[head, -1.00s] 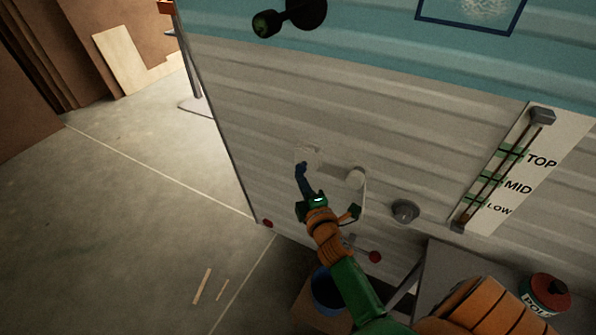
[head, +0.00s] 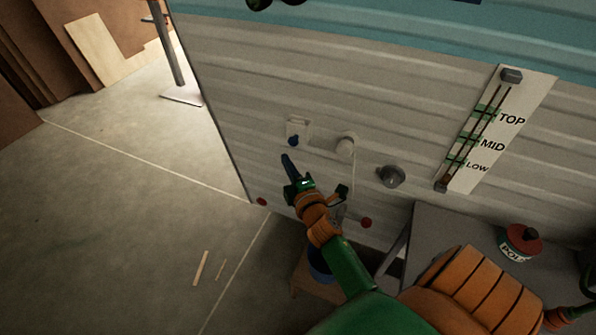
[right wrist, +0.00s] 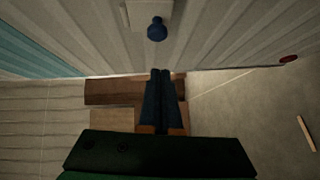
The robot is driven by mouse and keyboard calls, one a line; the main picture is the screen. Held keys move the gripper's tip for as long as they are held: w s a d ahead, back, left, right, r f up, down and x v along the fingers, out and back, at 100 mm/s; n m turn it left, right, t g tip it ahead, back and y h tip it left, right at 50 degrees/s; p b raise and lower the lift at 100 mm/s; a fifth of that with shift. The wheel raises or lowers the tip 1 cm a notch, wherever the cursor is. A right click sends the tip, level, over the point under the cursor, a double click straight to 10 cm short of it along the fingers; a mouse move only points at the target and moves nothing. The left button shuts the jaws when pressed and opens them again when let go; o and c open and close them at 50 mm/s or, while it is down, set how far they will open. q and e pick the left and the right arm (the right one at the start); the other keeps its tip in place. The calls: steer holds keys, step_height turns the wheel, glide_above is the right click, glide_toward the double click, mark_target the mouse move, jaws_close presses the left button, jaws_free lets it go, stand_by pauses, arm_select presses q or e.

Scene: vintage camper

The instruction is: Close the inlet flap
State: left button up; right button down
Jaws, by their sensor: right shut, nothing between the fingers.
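The inlet (head: 298,126) is a small pale square fitting on the camper's ribbed wall, with a dark blue round knob or cap (head: 293,141) at its lower part. In the right wrist view, the pale fitting (right wrist: 148,13) is at the top with the blue knob (right wrist: 157,29) below it. I cannot tell how far the flap stands open. My right gripper (head: 286,160) is shut and empty, just below the blue knob and apart from it; its fingertips also show in the right wrist view (right wrist: 160,73). My left gripper is not in view.
A blue bucket (head: 320,266) is below. A grey counter (head: 440,228) carries a red-lidded can (head: 520,243). Open floor lies left.

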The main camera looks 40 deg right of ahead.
steer(key=f+v, duration=0.1)
steer(key=v, duration=0.8)
steer(key=s+a+f+m+g+y+p, duration=0.2)
steer(key=s+a+f+m+g, duration=0.1)
steer(key=f, duration=0.5)
steer(key=s+a+f+m+g+y+p, duration=0.1)
steer(key=s+a+f+m+g+p, duration=0.15)
steer(key=f, duration=0.65)
steer(key=s+f+m+g+p, duration=0.1)
steer(key=s+f+m+g, duration=0.1)
steer(key=s, duration=0.6)
steer(key=s+f+m+g+p, duration=0.1)
steer(key=s+f+m+g, duration=0.1)
steer(key=s+f+g, duration=0.2)
steer(key=s+f+m+g+y+p, duration=0.1)
steer(key=s+f+g, duration=0.3)
steer(key=s, duration=0.8)
step_height(320, 180, down, 2)
steer(key=shift+s+a+f+m, duration=0.1)
steer(key=shift+s+a+m, duration=0.35)
steer(key=shift+m, duration=0.3)
steer(key=shift+a, duration=0.1)
